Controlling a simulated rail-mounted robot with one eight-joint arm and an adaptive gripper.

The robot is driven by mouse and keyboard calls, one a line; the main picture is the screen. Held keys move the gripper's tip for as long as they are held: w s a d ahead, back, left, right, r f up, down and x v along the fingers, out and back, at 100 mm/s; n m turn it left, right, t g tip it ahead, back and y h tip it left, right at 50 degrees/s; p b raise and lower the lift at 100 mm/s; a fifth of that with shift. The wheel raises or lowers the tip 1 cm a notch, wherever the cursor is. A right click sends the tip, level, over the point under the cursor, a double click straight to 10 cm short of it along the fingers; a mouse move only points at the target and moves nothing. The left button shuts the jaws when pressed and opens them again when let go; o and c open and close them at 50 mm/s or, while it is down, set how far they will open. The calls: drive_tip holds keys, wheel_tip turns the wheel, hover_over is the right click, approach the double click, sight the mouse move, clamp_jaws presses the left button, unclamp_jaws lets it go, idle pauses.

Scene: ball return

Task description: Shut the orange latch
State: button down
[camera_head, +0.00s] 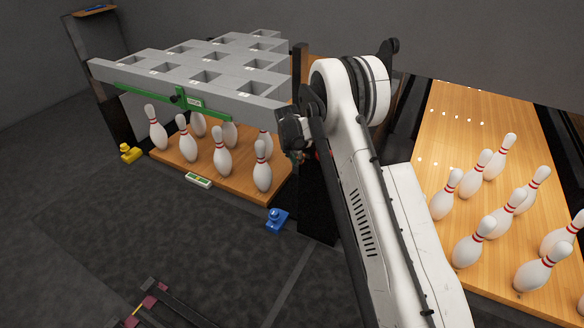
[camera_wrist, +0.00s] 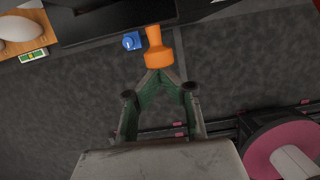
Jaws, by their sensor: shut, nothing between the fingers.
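The orange latch (camera_wrist: 157,48) shows in the wrist view as an orange piece with a narrow neck and a wider end towards me. It lies just beyond my gripper (camera_wrist: 159,74), whose fingertips are together with nothing between them. The tips are close to the latch's wide end; I cannot tell whether they touch it. In the head view my arm covers the area of the latch, and I cannot make out the latch or my fingertips there. Whether the latch is open or shut is not clear.
A grey pin rack (camera_head: 205,77) with a green bar (camera_head: 172,98) stands over several pins at left. A blue piece (camera_head: 277,219) and a yellow piece (camera_head: 130,153) sit by its deck. A lane (camera_head: 470,140) with pins is at right. A pink-rimmed wheel (camera_wrist: 285,150) is at lower right.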

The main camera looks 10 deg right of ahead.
drive_tip(key=s+a+r+m+t+p, duration=0.1)
drive_tip(key=s+r+m, duration=0.3)
drive_tip(key=s+r, duration=0.6)
drive_tip(key=s+a+r+m+t+y+p, duration=0.1)
drive_tip(key=s+r+m, duration=0.4)
drive_tip(key=r, duration=0.8)
drive_tip(key=s+a+r+m+p, duration=0.1)
drive_tip(key=s+a+r+m, duration=0.15)
drive_tip(key=s+r, duration=0.8)
drive_tip(key=s+r+m+t+y+p, duration=0.1)
drive_tip(key=s+r+m+t, duration=0.2)
drive_tip(key=s+m, duration=1.2)
drive_tip(key=s+r, duration=0.1)
drive_tip(key=s, duration=0.8)
drive_tip(key=shift+s+d+p, duration=0.2)
drive_tip(key=shift+d+p, duration=0.15)
drive_tip(key=shift+d, duration=0.05)
